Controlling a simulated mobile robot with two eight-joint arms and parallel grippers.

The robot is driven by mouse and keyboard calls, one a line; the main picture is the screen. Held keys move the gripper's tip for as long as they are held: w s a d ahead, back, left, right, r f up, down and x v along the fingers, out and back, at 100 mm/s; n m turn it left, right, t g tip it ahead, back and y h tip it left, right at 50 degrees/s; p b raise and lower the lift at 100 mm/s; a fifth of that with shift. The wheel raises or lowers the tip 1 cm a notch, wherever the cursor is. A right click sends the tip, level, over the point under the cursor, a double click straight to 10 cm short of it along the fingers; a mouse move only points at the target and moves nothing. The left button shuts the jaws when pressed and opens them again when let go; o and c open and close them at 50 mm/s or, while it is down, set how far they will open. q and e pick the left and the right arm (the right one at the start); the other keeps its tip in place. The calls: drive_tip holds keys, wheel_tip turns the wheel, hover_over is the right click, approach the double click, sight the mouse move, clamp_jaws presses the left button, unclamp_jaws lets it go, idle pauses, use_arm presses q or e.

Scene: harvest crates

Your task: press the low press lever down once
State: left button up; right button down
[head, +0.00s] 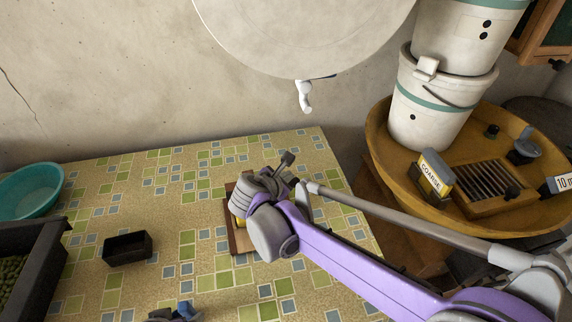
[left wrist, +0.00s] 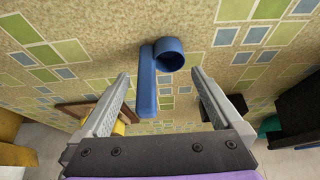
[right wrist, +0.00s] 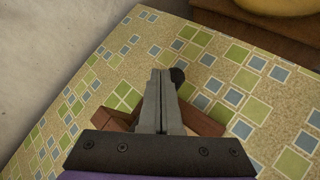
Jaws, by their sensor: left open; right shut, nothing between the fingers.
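The press has a reddish-brown wooden base (head: 231,218) on the tiled table, with a bit of yellow beside it. My right gripper (right wrist: 161,73) is shut and empty, over the press; in the head view my own wrist hides much of the press. A dark round knob (right wrist: 178,75), apparently the lever's end, shows just right of the fingertips in the right wrist view. I cannot tell if they touch. The wooden base (right wrist: 205,122) lies beneath the fingers. My left gripper (left wrist: 160,80) is open above the table, with a blue cup-like thing with a handle (left wrist: 147,80) in view between its fingers.
A small black box (head: 128,249), a teal bowl (head: 30,190) and a dark crate (head: 40,262) of green produce stand at the left. At right, a round wooden tray (head: 385,150) holds white buckets (head: 440,105) and a box labelled COARSE (head: 434,176).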

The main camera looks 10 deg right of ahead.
use_arm(q)
drive_tip(key=shift+w+r+p, duration=0.2)
drive_tip(key=shift+r+p, duration=0.45)
drive_tip(key=shift+r, duration=0.15)
drive_tip(key=shift+w+r+p, duration=0.25)
drive_tip(key=shift+r+p, duration=0.45)
drive_tip(key=shift+r, duration=0.15)
drive_tip(key=shift+w+r+p, duration=0.2)
drive_tip(key=shift+r+p, duration=0.45)
drive_tip(key=shift+r, duration=0.15)
use_arm(e)
wheel_tip(320, 180, up, 6)
drive_tip(key=a, duration=0.2)
drive_tip(key=shift+r, duration=0.25)
drive_tip(key=shift+r, duration=0.1)
use_arm(q)
drive_tip(key=r+p, duration=0.1)
drive_tip(key=w+r+p, duration=0.1)
drive_tip(key=r, duration=0.1)
drive_tip(key=shift+w+r, duration=0.15)
drive_tip(key=shift+r, duration=0.1)
use_arm(e)
drive_tip(key=r, duration=0.2)
drive_tip(key=a+r, duration=0.1)
drive_tip(key=r, duration=0.1)
drive_tip(key=shift+a+r, duration=0.2)
drive_tip(key=shift+r, duration=0.1)
drive_tip(key=shift+s, duration=0.15)
